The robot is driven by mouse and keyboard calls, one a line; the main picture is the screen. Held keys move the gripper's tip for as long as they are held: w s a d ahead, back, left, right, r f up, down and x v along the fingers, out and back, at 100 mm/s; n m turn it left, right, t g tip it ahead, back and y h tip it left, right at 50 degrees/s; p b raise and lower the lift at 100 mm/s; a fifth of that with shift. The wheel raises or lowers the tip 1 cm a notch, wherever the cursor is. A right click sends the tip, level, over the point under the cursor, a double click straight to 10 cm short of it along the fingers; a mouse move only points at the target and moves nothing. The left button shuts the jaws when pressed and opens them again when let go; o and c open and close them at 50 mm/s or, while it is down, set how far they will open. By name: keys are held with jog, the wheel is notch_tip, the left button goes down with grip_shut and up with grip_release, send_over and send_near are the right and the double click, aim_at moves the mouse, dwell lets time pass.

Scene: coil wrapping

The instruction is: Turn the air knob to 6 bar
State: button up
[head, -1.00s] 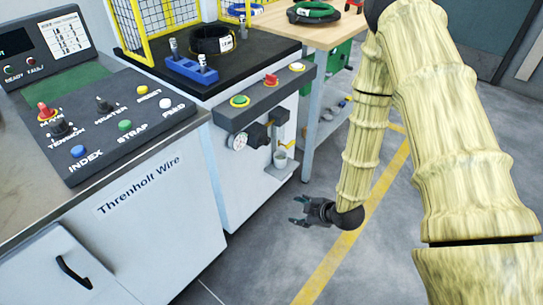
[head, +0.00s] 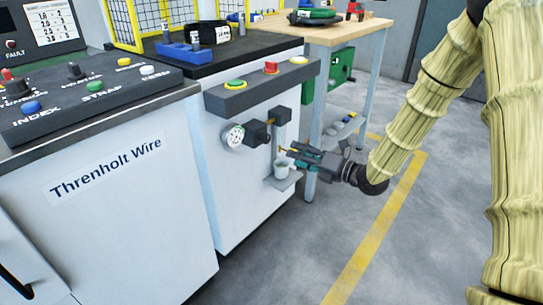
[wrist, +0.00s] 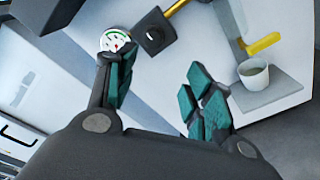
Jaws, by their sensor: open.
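The air regulator is a dark block (head: 257,132) on the white cabinet's side, with a black round knob (wrist: 154,36) facing out. The round white gauge (head: 234,136) is just left of it; it also shows in the wrist view (wrist: 115,40), with a green arc and red marks, but its reading is too small to tell. My gripper (head: 293,155) is open and empty, to the right of and below the regulator, apart from it. In the wrist view my gripper (wrist: 158,72) has its fingers spread, with the knob beyond them and between them.
A small cup (head: 281,168) stands on a ledge near my fingertips, below a yellow lever (wrist: 262,44). A button box (head: 262,86) juts out above the regulator. A wooden-topped bench (head: 335,32) stands behind. The floor in front is clear.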

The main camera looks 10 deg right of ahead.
aim_at(268, 140)
jog(key=w+a+n+b, duration=0.1)
jog(key=w+a, duration=0.1)
jog(key=w+a+b, duration=0.2)
jog(key=w, duration=0.1)
jog(key=w+a+r+n+y+b, duration=0.1)
jog(key=w+a+b, duration=0.1)
jog(key=w+a, duration=0.1)
jog(key=shift+r+n, duration=0.1)
jog(key=shift+n, duration=0.2)
dwell(0.4)
jog(key=c, duration=1)
